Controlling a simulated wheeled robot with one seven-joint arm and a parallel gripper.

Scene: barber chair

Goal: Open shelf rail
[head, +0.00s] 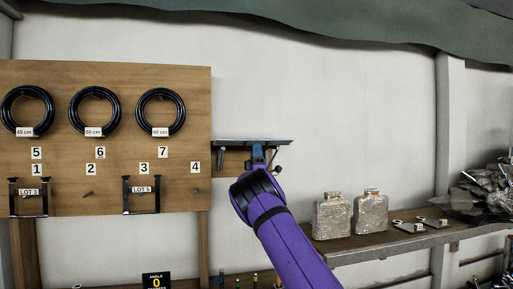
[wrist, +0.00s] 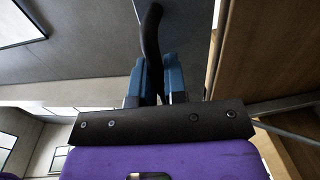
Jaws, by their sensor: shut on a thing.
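A dark, flat shelf rail (head: 225,141) runs level against the wall, just right of the wooden board. My gripper (head: 258,155), with blue fingers on a purple arm, is up against its underside near the middle. In the wrist view, the blue fingers of my gripper (wrist: 153,82) are closed around a dark curved handle (wrist: 151,28), which sticks out beyond them. A grey flat surface (wrist: 100,15) lies behind the handle and may be the rail. My arm hides part of the area below the rail in the head view.
The wooden board (head: 60,150) holds black coils (head: 160,112), number labels and brackets (head: 141,208). A wooden shelf (head: 400,243) to the right carries two silver flasks (head: 332,218) and small metal parts. The wall above the rail is clear.

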